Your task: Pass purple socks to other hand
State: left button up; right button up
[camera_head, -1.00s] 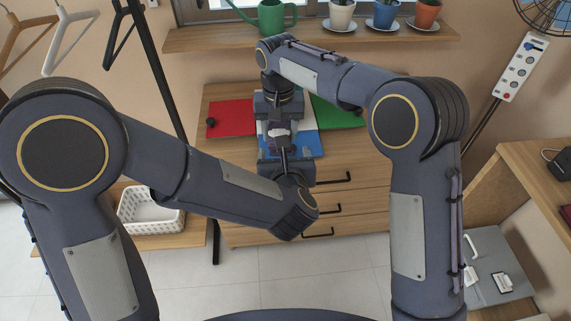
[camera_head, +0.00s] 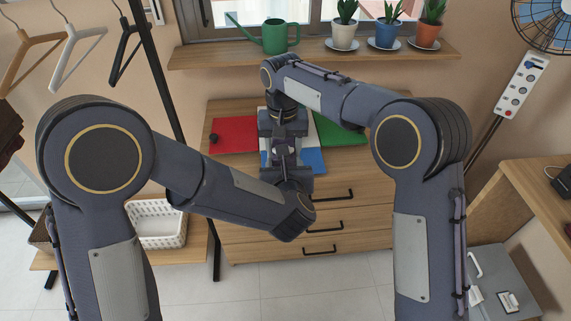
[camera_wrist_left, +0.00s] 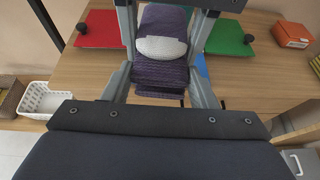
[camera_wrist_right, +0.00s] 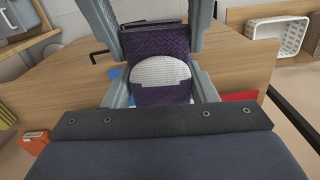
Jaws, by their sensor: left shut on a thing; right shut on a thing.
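The purple socks, with a pale patch, show between the fingers of my left gripper (camera_wrist_left: 165,65) in the left wrist view; the purple cloth (camera_wrist_left: 158,73) reaches back toward the wrist. In the right wrist view the purple socks (camera_wrist_right: 155,42) are also between the fingers of my right gripper (camera_wrist_right: 160,60). Both grippers are shut on the socks and face each other. In the head view my left gripper (camera_head: 285,165) and my right gripper (camera_head: 283,130) meet above the dresser, and the socks are mostly hidden between them.
A white basket (camera_head: 160,225) is at lower left. A shelf (camera_head: 200,47) with a watering can (camera_head: 274,38) and potted plants is behind.

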pick_arm(q)
jog(key=shift+s+d+r, duration=0.1)
jog(key=shift+d, duration=0.2)
jog(key=shift+c, duration=0.2)
pick_arm(e)
jog(key=o, duration=1.1)
jog(key=shift+a, duration=0.25)
jog(key=shift+c, duration=0.2)
pick_arm(q)
jog(key=shift+a, duration=0.1)
